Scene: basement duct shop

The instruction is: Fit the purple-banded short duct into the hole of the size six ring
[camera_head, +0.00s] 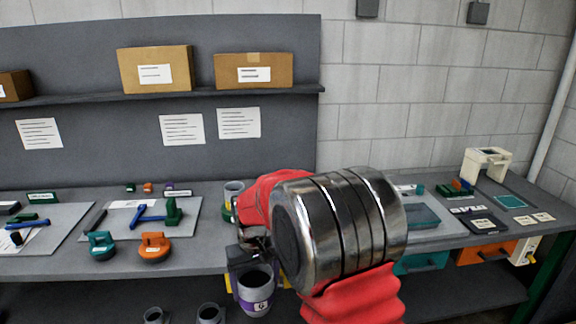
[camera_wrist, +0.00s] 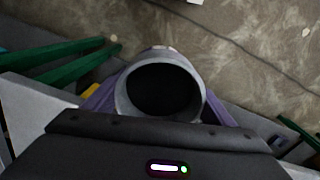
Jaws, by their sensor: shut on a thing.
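My gripper (camera_head: 246,262) is in front of the bench's front edge in the head view. It is shut on the purple-banded short duct (camera_head: 257,308), a grey tube with a dark open top and a white label that seems to read 6. The duct hangs roughly upright. In the wrist view the duct's round grey mouth (camera_wrist: 122,98) faces the camera, and purple shows on both sides of it.
The grey bench (camera_head: 210,262) carries a teal tool (camera_head: 101,246), an orange tool (camera_head: 153,248) and a blue-and-green tool (camera_head: 172,213). Another grey tube (camera_head: 234,187) stands behind my arm. Two more tubes, one here (camera_head: 209,314), show below the bench edge. A cream machine (camera_head: 486,163) stands far right.

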